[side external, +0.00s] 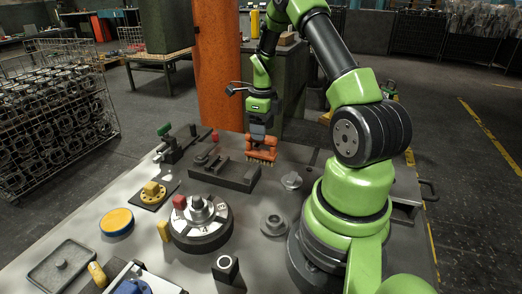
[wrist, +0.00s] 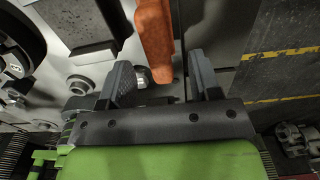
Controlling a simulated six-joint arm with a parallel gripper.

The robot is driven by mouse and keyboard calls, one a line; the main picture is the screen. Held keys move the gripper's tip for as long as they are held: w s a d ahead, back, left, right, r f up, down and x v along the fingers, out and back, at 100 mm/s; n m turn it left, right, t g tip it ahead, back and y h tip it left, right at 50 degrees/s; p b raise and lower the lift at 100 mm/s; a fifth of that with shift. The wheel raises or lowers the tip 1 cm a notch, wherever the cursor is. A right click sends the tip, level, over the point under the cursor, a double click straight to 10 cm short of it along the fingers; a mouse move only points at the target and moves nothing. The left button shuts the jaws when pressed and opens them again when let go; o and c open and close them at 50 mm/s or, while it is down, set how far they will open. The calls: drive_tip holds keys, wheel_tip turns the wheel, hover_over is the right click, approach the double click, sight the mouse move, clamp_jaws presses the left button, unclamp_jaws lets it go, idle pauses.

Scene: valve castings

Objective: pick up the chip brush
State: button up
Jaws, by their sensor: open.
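The chip brush (side external: 262,147) appears as an orange piece with a pale bristle-like lower edge, near the far side of the grey worktable. In the wrist view an orange bar, which looks like part of the brush (wrist: 154,35), runs from the top edge down to the space between the fingertips. My gripper (side external: 258,136) is right above the brush in the side view. In the wrist view the dark fingers of my gripper (wrist: 160,68) are apart, one on each side of the bar's lower end. Whether they touch it cannot be told.
A dark slotted fixture (side external: 224,172) stands left of the brush. A round indexing fixture (side external: 200,222) is nearer the camera. A small metal part (side external: 291,181) and a flanged ring (side external: 273,224) stand on the table. An orange column (side external: 218,70) rises behind.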

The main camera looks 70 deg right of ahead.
sight(261, 143)
drive_tip(key=f, duration=0.5)
drive_tip(key=shift+w+a, duration=0.1)
drive_tip(key=shift+w, duration=0.1)
clamp_jaws()
drive_tip(key=shift+r, duration=5)
